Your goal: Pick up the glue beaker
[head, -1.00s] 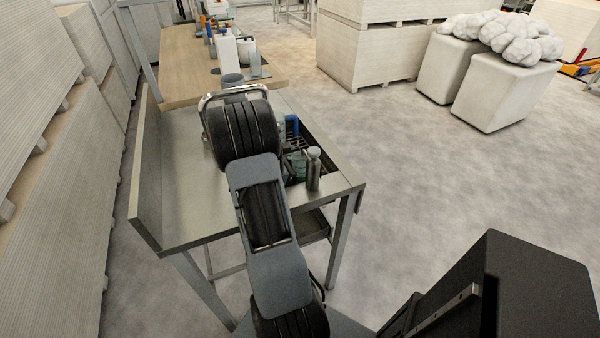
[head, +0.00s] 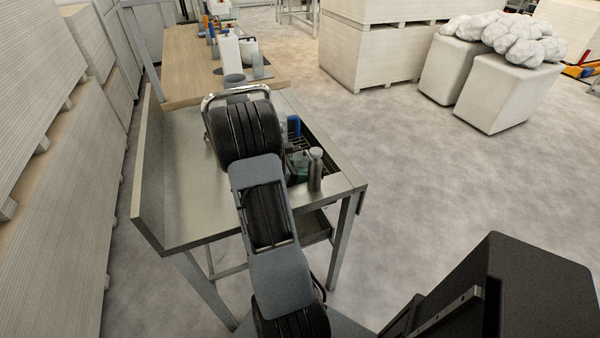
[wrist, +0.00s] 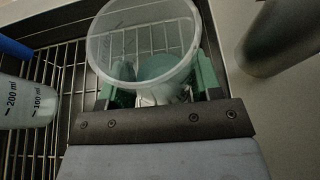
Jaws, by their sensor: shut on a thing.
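A clear round beaker (wrist: 140,45), which I take as the glue beaker, stands open-topped between the green fingers of my gripper (wrist: 162,82) in the wrist view. The fingers are shut on its sides. Something whitish or pale green shows through its wall low down. It is over a wire rack (wrist: 72,60); I cannot tell whether its base touches the rack. In the head view my own arm hides most of the gripper and the beaker.
A second beaker (wrist: 25,103) with ml marks stands at left, near a blue object (wrist: 14,47). A grey metal bottle (head: 315,170) stands on the steel bench (head: 190,205) right of the rack. A wooden table (head: 190,60) with several containers adjoins behind.

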